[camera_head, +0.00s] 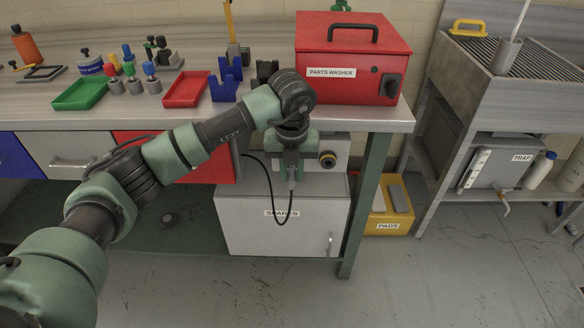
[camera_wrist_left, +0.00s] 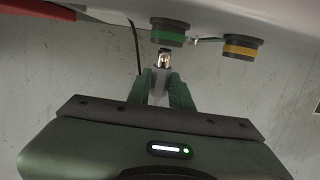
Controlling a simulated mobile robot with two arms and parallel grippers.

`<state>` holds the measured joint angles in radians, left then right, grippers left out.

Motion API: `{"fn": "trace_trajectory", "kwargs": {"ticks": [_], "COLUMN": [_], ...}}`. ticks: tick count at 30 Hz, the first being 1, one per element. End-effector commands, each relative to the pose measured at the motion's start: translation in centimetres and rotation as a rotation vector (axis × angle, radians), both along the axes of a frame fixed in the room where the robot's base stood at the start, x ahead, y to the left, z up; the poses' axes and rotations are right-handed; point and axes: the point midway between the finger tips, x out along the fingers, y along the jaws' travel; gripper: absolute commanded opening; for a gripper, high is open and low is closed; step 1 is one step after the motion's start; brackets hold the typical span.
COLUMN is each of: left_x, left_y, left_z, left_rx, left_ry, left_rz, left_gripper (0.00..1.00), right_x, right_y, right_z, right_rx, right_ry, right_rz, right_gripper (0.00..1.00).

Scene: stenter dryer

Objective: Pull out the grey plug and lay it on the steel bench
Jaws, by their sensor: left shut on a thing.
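My left gripper (camera_head: 291,172) points down in front of the steel bench (camera_head: 35,105), below its front edge. In the left wrist view the gripper (camera_wrist_left: 160,88) is shut on the grey plug (camera_wrist_left: 159,84), whose bare metal end points at the green-ringed socket (camera_wrist_left: 167,32). The metal end shows just below that socket; whether it still touches is hard to tell. In the head view the plug (camera_head: 291,184) shows small below the fingers, with a black cable (camera_head: 268,180) looping under it. My right gripper is not in view.
A yellow-ringed socket (camera_wrist_left: 240,46) is beside the green one. The bench top holds a red parts washer (camera_head: 352,60), a green tray (camera_head: 80,93), a red tray (camera_head: 186,89) and blue blocks (camera_head: 226,80). A grey cabinet (camera_head: 280,228) stands below. Bare bench top shows at the front left.

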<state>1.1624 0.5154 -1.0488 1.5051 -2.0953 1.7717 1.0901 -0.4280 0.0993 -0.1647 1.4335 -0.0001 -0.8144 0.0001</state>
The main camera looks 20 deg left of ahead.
Motion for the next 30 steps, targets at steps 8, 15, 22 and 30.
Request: {"fn": "trace_trajectory", "kwargs": {"ticks": [8,15,22,30], "left_x": [-1.1,-1.9,-2.0,-2.0], "left_y": [-0.3,-0.5,-0.6,-0.6], "left_z": [0.0,0.0,0.0,0.0], "left_rx": [0.0,0.0,0.0,0.0], "left_ry": [0.0,0.0,0.0,0.0], "left_rz": [0.0,0.001,0.001,0.001], "left_gripper": [0.0,0.0,0.0,0.0], "right_x": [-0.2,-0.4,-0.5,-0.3], "right_y": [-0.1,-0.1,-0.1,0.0], "right_z": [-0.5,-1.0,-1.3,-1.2], "right_rx": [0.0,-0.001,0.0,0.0], "right_ry": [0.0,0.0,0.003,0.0], "right_rz": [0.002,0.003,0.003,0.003], "right_gripper": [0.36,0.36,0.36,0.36]}}
